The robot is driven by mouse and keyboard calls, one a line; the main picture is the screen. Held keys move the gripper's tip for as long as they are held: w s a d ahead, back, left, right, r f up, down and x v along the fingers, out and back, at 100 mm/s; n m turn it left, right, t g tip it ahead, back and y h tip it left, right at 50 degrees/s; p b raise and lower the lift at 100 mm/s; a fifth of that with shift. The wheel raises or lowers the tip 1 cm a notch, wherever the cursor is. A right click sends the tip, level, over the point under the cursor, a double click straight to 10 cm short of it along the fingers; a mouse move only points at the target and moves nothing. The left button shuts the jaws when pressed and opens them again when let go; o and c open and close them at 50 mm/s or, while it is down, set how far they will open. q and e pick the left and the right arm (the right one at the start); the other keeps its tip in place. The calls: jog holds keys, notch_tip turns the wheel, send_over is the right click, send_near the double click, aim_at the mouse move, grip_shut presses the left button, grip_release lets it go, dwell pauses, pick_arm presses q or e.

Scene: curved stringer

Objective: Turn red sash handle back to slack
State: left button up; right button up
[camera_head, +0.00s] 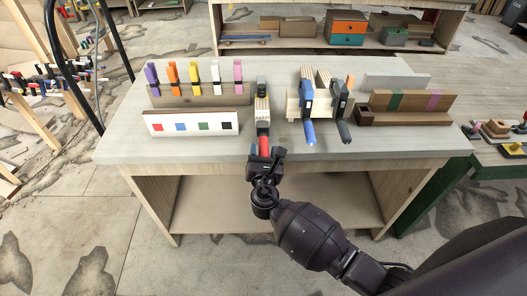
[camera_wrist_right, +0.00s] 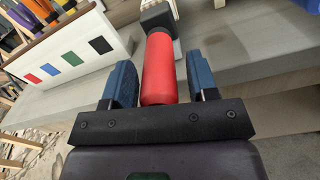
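The red sash handle (camera_head: 265,145) points toward me at the front edge of the workbench. It belongs to a dark clamp (camera_head: 262,88) set over a pale wooden block (camera_head: 262,107). In the right wrist view the red handle (camera_wrist_right: 158,72) is a smooth cylinder running away from me into a dark clamp end (camera_wrist_right: 157,15). My right gripper (camera_head: 265,157) is at the handle's near end. Its two blue fingers (camera_wrist_right: 159,65) stand on either side of the handle, with a gap visible at the left finger. The gripper is open around it. My left gripper is out of view.
A blue-handled clamp (camera_head: 308,130) and a dark-handled clamp (camera_head: 344,130) stand to the right on the workbench (camera_head: 190,148). A white board with coloured squares (camera_head: 192,123) and a row of coloured clamps (camera_head: 195,75) are to the left. Bare bench lies between.

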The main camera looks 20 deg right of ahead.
jog(key=shift+s, duration=0.1)
pick_arm(q)
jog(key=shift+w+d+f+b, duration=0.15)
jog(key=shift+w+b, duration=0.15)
jog(key=shift+b, duration=0.3)
pick_arm(e)
jog(key=v, duration=1)
jog(key=shift+s, duration=0.3)
jog(key=shift+s+a+r, duration=0.1)
pick_arm(q)
jog(key=shift+p, duration=0.3)
pick_arm(e)
jog(key=v, duration=0.3)
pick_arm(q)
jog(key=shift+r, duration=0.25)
